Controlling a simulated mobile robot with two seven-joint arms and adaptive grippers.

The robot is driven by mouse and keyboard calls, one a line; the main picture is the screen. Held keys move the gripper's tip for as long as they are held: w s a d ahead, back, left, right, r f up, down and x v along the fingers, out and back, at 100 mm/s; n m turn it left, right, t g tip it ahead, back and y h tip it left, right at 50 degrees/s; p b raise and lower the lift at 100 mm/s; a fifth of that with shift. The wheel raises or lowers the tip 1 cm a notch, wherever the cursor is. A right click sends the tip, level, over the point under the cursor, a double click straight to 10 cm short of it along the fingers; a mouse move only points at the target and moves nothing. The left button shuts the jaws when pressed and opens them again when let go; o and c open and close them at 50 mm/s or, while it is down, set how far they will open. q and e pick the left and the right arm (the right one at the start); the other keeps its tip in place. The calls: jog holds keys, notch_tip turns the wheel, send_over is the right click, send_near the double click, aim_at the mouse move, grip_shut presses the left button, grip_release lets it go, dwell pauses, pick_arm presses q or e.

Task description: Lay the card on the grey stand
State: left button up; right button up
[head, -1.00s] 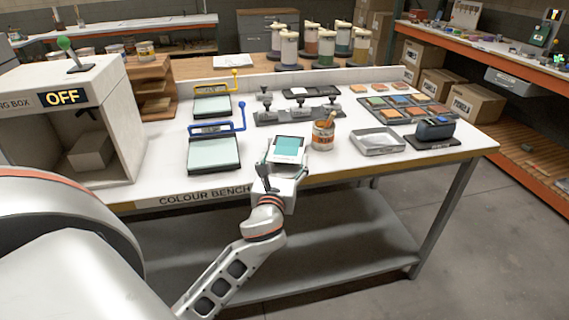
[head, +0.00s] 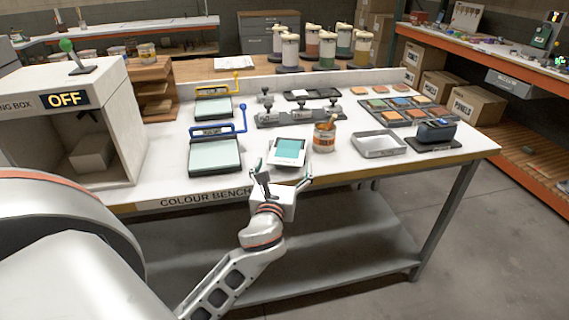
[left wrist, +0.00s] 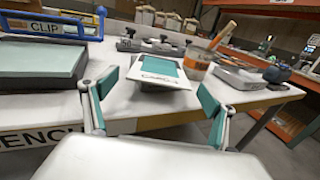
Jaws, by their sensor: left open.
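The card (head: 288,151), white with a teal patch, lies tilted near the front edge of the bench, left of a paint can. In the left wrist view the card (left wrist: 160,72) rests on a low grey support, which looks like the grey stand (left wrist: 186,87); the card hides most of it. My left gripper (head: 285,178) is open and empty, just in front of the card at the bench edge. Its fingers (left wrist: 157,95) are spread to either side and apart from the card. My right gripper is not in view.
An open can (head: 324,137) with a wooden handle in it stands right of the card. A metal tray (head: 379,145) and a dark device (head: 437,132) are farther right. Blue-handled clip board (head: 214,155) is at left. Small clamps (head: 298,112) stand behind.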

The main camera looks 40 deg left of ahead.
pick_arm(q)
jog(key=v, duration=1)
jog(key=s+d+f+n+g+h, duration=0.1)
jog(key=s+d+f+n+h, duration=0.25)
jog(key=f, duration=0.55)
jog(key=d+f+n+g+h, duration=0.25)
jog(key=d+f+n, duration=0.35)
jog(key=f, duration=0.4)
jog(key=s+d+f+n+g+h, duration=0.2)
jog(key=s+d+f+n+h, duration=0.2)
jog(key=s+f+n, duration=0.7)
notch_tip(320, 180, down, 2)
jog(key=d+n, duration=0.2)
jog(key=n, duration=0.3)
jog(key=shift+f+n+h, duration=0.15)
jog(key=shift+n+h, duration=0.2)
jog(key=shift+h, duration=0.05)
jog(key=shift+s, duration=0.1)
jog(key=shift+s+r+p, duration=0.1)
jog(key=shift+r+p, duration=0.35)
jog(key=shift+p, duration=0.05)
